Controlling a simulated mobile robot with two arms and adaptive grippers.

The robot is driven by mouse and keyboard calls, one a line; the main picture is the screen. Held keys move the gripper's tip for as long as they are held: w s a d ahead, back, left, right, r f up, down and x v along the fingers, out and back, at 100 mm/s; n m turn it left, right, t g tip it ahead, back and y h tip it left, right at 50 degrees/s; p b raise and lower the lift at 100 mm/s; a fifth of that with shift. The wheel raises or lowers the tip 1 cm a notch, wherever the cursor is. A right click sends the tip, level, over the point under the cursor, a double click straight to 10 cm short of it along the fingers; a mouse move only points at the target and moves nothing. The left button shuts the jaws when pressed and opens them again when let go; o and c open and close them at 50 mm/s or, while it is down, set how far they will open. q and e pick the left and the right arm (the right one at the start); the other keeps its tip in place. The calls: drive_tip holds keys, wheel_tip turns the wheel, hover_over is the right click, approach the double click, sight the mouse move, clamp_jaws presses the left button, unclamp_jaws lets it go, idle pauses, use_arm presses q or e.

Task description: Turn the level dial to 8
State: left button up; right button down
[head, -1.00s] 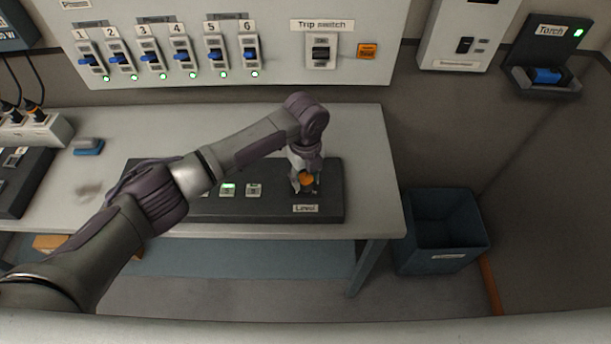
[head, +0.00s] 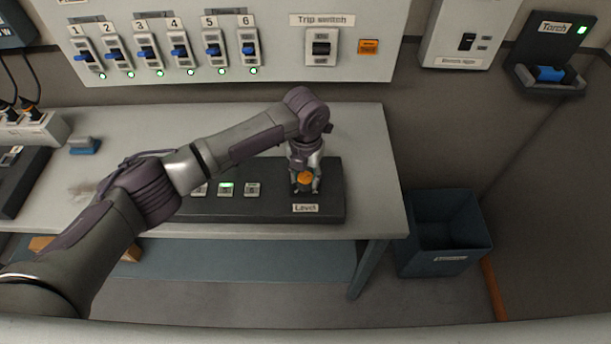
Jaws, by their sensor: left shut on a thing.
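The level dial (head: 305,178) is an orange knob on the right part of a dark console (head: 330,200) on the table. A label reading "Level" (head: 305,208) sits in front of it. My left gripper (head: 306,184) points down at the dial from above, with its fingers closed on the knob's sides. The dial's scale and pointer are too small or hidden to read. My right gripper does not show.
Small buttons (head: 252,189) sit left of the dial on the console, one lit green. A breaker panel with several blue-handled switches and a trip switch (head: 321,47) is on the wall behind. A blue bin (head: 465,238) stands right of the table (head: 362,130).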

sight(306, 177)
use_arm(q)
drive_tip(key=shift+m, duration=1.1)
drive_tip(key=o, duration=1.1)
drive_tip(key=shift+o, duration=0.2)
wheel_tip(306, 177, up, 12)
